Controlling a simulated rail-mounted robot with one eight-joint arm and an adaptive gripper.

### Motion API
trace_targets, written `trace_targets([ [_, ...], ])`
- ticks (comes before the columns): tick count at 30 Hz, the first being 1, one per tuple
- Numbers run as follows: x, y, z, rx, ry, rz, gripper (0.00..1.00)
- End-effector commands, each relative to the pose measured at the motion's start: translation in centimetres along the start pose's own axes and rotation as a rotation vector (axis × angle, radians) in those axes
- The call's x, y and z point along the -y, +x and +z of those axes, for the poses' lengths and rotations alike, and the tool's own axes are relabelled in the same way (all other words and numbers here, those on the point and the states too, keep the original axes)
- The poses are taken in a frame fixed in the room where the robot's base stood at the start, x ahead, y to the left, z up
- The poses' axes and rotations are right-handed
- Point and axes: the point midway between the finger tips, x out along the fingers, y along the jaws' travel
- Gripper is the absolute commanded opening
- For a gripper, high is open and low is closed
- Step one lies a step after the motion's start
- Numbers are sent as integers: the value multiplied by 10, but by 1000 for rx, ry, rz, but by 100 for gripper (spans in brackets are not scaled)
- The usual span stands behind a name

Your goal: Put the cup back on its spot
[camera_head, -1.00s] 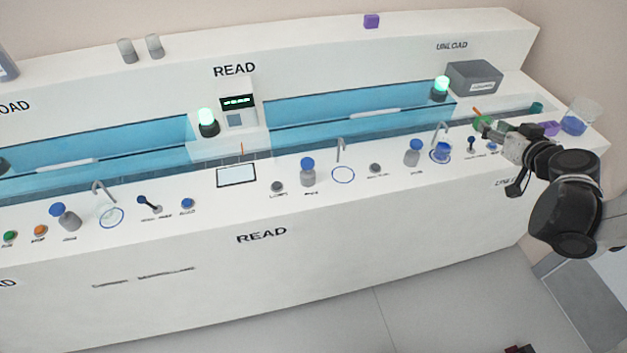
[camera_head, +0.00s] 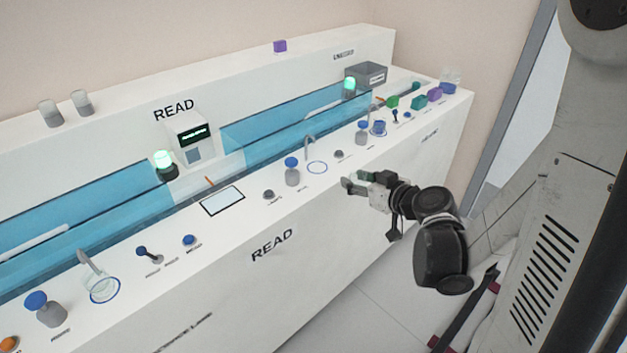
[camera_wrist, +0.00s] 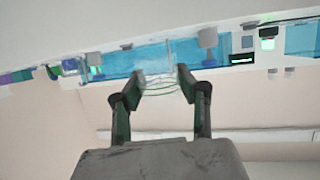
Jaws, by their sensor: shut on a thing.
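My gripper (camera_head: 357,184) is in front of the counter's front edge, below and to the right of the middle blue ring spot (camera_head: 317,167). That ring looks empty, under a bent tap. In the wrist view my gripper (camera_wrist: 160,80) is shut on a clear cup (camera_wrist: 160,88), whose faint curved rim lines show between the fingers. I cannot make out the cup in the head view. Another clear cup (camera_head: 101,287) seems to stand at the left ring. A cup with blue contents (camera_head: 379,127) stands at the far right ring.
Bottles with blue caps (camera_head: 292,171) and (camera_head: 362,131), knobs and a tilted screen (camera_head: 222,201) line the counter. Coloured blocks (camera_head: 419,103) and a grey box (camera_head: 366,76) are at the right end. Free floor (camera_head: 365,310) lies in front.

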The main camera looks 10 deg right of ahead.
Motion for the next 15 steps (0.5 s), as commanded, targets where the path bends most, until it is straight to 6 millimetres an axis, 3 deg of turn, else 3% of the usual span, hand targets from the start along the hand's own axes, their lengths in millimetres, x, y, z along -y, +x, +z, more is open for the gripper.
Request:
trace_targets([
  [3, 6, -5, 17, 0, 0, -2, 5],
  [7, 8, 3, 16, -1, -2, -5, 5],
  [15, 10, 59, -5, 0, -2, -7, 5],
])
